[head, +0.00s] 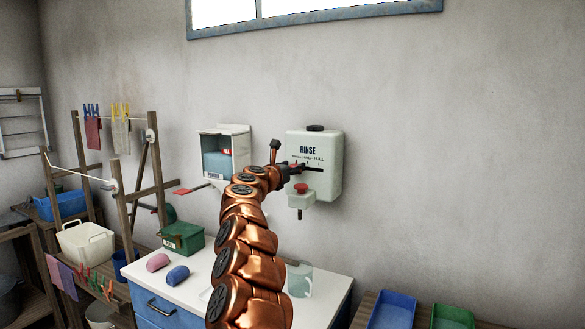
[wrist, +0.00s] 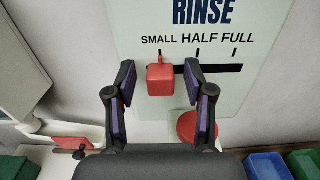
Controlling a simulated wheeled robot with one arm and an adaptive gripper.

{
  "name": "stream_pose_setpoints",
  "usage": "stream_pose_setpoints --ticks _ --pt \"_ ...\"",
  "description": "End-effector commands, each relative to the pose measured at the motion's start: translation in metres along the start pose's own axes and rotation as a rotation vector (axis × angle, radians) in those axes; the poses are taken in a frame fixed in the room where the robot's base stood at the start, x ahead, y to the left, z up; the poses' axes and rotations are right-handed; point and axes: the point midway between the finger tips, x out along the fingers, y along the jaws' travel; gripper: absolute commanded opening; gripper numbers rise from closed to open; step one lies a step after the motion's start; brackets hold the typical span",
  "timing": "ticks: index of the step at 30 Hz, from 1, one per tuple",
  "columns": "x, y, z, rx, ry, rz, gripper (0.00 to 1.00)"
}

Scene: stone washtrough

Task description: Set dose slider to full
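The rinse dispenser (head: 328,183) is a pale green box on the wall, marked SMALL, HALF and FULL; it fills the upper wrist view (wrist: 230,100). Its red dose slider knob (wrist: 160,80) stands at the SMALL mark, at the left end of a dark slot (wrist: 222,68). My gripper (wrist: 160,72) is open, with one finger on each side of the knob and a gap visible on both sides. In the head view my gripper (head: 288,170) is at the dispenser's left front and partly hides the slider.
A red button (wrist: 197,126) sits below the slot, close under my right finger; it also shows in the head view (head: 301,188). A white wall box (head: 225,150) with a red lever (head: 190,189) is left of the dispenser. A glass jar (head: 300,279) stands on the counter below.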

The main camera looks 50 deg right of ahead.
Motion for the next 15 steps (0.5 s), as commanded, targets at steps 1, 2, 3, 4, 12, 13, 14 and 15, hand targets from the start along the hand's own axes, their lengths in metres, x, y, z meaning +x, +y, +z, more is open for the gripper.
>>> stream_pose_setpoints --ticks 1,2,3,4,12,13,14,15 --pt "-0.0001 0.0002 -0.0001 0.000 0.000 0.000 0.46" --pt "-0.0001 0.0001 -0.0001 0.000 0.000 0.000 0.43" --pt "-0.0001 0.0002 0.0000 0.000 0.000 0.000 0.39" --pt "-0.0001 0.0002 -0.0001 0.000 0.000 0.000 0.35" --pt "-0.0003 0.0004 0.0000 0.000 0.000 0.001 0.07" --pt "-0.0003 0.0004 0.0000 0.000 0.000 0.001 0.04" --pt "-0.0003 0.0004 0.0000 0.000 0.000 0.001 0.01" --pt "-0.0003 0.0005 0.0000 0.000 0.000 0.001 0.00"
